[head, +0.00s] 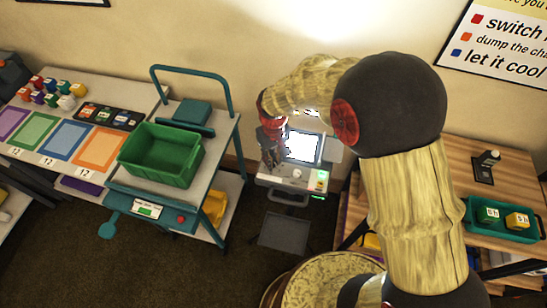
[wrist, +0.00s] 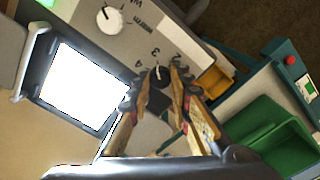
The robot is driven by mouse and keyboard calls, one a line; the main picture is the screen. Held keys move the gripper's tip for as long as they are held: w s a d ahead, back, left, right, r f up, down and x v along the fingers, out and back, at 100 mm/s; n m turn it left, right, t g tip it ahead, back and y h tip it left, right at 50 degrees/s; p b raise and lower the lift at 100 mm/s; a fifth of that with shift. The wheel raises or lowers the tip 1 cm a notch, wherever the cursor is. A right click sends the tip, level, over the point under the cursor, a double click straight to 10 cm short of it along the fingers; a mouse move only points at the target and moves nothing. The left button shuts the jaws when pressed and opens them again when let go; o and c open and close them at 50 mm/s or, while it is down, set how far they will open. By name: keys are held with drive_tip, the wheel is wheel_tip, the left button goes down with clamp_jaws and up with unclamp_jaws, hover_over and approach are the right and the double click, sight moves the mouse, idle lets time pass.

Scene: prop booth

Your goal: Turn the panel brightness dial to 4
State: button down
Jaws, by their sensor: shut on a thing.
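The light panel's brightness dial is a small black knob (wrist: 158,76) with a short white pointer line. In the wrist view the printed 3 stands just above it, with the 4 to its left. The pointer aims roughly up at the 3. My gripper (wrist: 160,88) is shut on this knob, one finger on each side. The fingers hide part of the scale. In the head view my gripper (head: 272,158) is at the left side of the panel (head: 275,181), and it hides the black knob there. The panel's bright screen (head: 302,147) is lit white.
A white knob (wrist: 108,20) on the same panel face is clear of my fingers. A green lit part (head: 322,175) sits at the panel's right. A cart with a green bin (head: 160,155) stands at left, a wooden table (head: 515,170) at right.

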drive_tip(key=n+p, duration=0.1)
drive_tip(key=n, duration=0.4)
drive_tip(key=shift+n, duration=0.4)
idle(0.4)
drive_tip(key=c, duration=1.6)
unclamp_jaws()
drive_tip(key=shift+r, duration=3.95)
